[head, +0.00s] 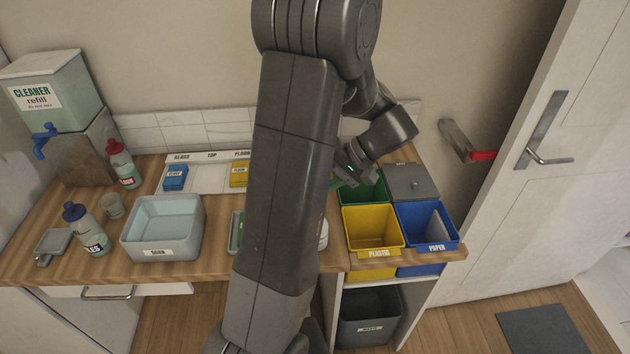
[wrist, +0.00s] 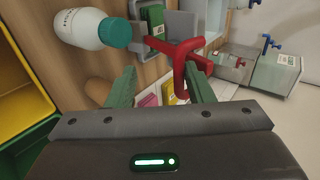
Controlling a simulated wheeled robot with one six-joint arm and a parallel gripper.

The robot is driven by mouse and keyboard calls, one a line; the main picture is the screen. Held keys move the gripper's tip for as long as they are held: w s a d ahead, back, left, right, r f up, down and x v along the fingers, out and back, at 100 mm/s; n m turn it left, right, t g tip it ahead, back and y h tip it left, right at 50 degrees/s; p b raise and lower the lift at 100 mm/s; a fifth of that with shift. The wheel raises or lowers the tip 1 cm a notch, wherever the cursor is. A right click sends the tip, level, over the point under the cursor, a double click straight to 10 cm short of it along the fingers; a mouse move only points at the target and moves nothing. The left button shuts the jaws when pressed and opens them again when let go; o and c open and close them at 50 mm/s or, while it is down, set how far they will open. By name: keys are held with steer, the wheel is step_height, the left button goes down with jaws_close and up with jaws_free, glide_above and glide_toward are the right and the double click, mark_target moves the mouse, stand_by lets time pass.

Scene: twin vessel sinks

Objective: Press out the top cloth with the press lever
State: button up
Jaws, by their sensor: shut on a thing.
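My gripper (wrist: 163,72) shows in the wrist view with its two green fingers closed in on the red press lever (wrist: 186,66). The lever is T-shaped, with its bar at the fingertips. Beyond it, a green cloth (wrist: 156,18) with a label lies in the grey press (wrist: 181,24). In the head view my arm hides most of the press; a strip of green and grey (head: 235,231) shows at the arm's left edge. My gripper (head: 346,178) is partly hidden there, above the counter near the bins. The "TOP" slot on the cloth rack (head: 207,180) looks empty.
A white bottle with a teal cap (wrist: 78,27) stands close by the fingers. Yellow (head: 372,226) and blue (head: 426,222) bins stand right of the arm. Left are a grey basin (head: 162,232), bottles (head: 87,232) and a cleaner tank (head: 54,90). A red-handled bracket (head: 466,143) juts from the wall.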

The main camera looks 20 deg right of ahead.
steer(key=shift+d, duration=0.2)
steer(key=b+v, duration=0.1)
steer(key=v, duration=1.2)
steer(key=shift+r, duration=0.2)
steer(key=shift+f, duration=0.1)
steer(key=x, duration=1)
steer(key=shift+p, duration=0.4)
